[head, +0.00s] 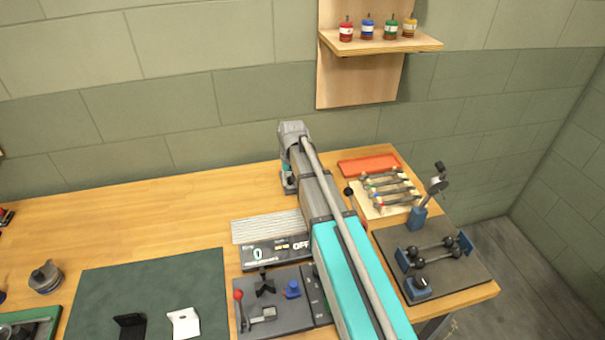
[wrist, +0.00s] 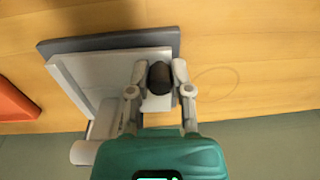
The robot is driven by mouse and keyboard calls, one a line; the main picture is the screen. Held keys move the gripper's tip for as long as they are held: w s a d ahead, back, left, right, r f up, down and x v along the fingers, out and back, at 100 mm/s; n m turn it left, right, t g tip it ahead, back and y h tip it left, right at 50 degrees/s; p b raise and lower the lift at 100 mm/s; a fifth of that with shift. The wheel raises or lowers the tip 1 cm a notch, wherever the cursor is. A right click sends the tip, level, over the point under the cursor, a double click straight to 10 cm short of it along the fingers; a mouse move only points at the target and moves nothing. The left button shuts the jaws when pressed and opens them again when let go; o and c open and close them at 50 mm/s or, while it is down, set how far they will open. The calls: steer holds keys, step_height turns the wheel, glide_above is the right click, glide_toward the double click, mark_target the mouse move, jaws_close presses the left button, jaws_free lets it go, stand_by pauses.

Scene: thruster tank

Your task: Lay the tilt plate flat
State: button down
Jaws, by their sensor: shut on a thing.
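In the wrist view my gripper (wrist: 160,80) is shut on a dark rounded knob (wrist: 160,76). The knob sits at the edge of a light grey plate (wrist: 90,75), which I take to be the tilt plate. The plate lies over a dark grey base (wrist: 110,42). A pale cylinder (wrist: 84,152) is beside it at lower left. From this top view I cannot tell the plate's tilt. In the head view my gripper (head: 288,180) is near the back of the bench, and my arm hides most of the plate.
An orange-red tray (head: 368,166) and a rack of several tools (head: 388,192) stand right of my arm. A dark board with rods (head: 435,262) is at the right edge.

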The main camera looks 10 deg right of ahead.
steer(key=shift+a+f+h+b, duration=0.1)
steer(key=shift+f+h+b, duration=0.2)
steer(key=shift+f+h, duration=0.1)
stand_by(0.4)
steer(key=c, duration=0.6)
jaws_free()
steer(key=shift+c, duration=0.2)
steer(key=shift+r, duration=0.1)
steer(key=shift+r+p, duration=3.5)
steer(key=shift+p, duration=0.05)
steer(key=shift+s, duration=0.1)
steer(key=s+d, duration=0.2)
steer(key=s, duration=1.9)
